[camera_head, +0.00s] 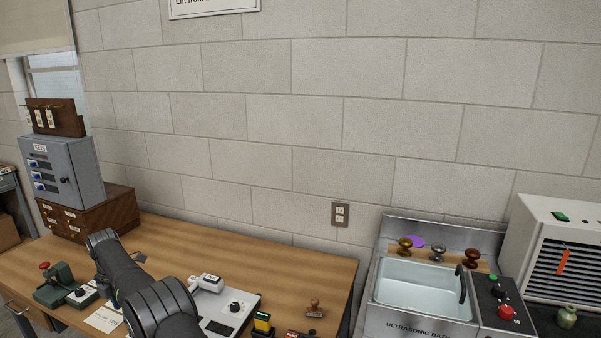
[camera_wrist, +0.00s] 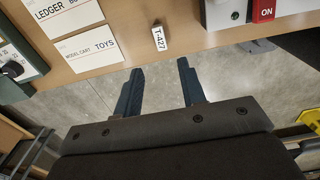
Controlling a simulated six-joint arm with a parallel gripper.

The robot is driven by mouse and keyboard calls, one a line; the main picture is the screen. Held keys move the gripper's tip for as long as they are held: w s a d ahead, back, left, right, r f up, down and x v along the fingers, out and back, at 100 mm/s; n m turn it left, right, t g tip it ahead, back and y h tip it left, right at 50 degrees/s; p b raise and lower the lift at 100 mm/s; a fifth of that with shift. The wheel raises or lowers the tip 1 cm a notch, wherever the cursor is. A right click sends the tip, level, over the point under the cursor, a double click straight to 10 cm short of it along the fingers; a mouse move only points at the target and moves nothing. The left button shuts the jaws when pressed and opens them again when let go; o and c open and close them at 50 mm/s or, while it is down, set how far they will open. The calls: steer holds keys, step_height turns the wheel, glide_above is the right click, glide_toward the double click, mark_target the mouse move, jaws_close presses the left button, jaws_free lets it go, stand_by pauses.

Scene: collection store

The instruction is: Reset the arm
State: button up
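My gripper (camera_wrist: 160,75) shows in the wrist view with its two dark fingers apart and nothing between them. It points toward the front edge of the wooden desk (camera_wrist: 200,38), with bare floor seen between and below the fingers. A small white tag marked T-427 (camera_wrist: 160,38) lies on the desk near the edge, beyond the fingertips and apart from them. In the head view my dark arm reaches over the left part of the desk (camera_head: 285,262); my fingers are hidden there.
A grey key cabinet (camera_head: 62,170) stands on a wooden drawer box (camera_head: 110,215). A white device (camera_head: 228,308) sits right of my arm. An ultrasonic bath (camera_head: 425,288) stands further right.

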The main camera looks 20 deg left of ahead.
step_height(320, 180, down, 10)
steer(key=shift+f, duration=0.2)
step_height(320, 180, up, 4)
steer(key=shift+r, duration=0.25)
steer(key=w+d+r, duration=0.2)
steer(key=d, duration=0.1)
steer(key=w+d+r, duration=0.2)
steer(key=d, duration=0.1)
steer(key=w+d+r, duration=0.2)
steer(key=d, duration=0.1)
steer(key=shift+w+d+r, duration=0.25)
steer(key=shift+w+r, duration=0.05)
steer(key=shift+w, duration=0.05)
step_height(320, 180, up, 25)
steer(key=w+d+r+m, duration=0.1)
steer(key=w+d, duration=0.4)
steer(key=w, duration=0.1)
steer(key=shift+d, duration=0.3)
steer(key=s+a+f+n, duration=0.1)
steer(key=s+a, duration=0.4)
steer(key=s, duration=0.1)
step_height(320, 180, down, 9)
steer(key=shift+a, duration=0.25)
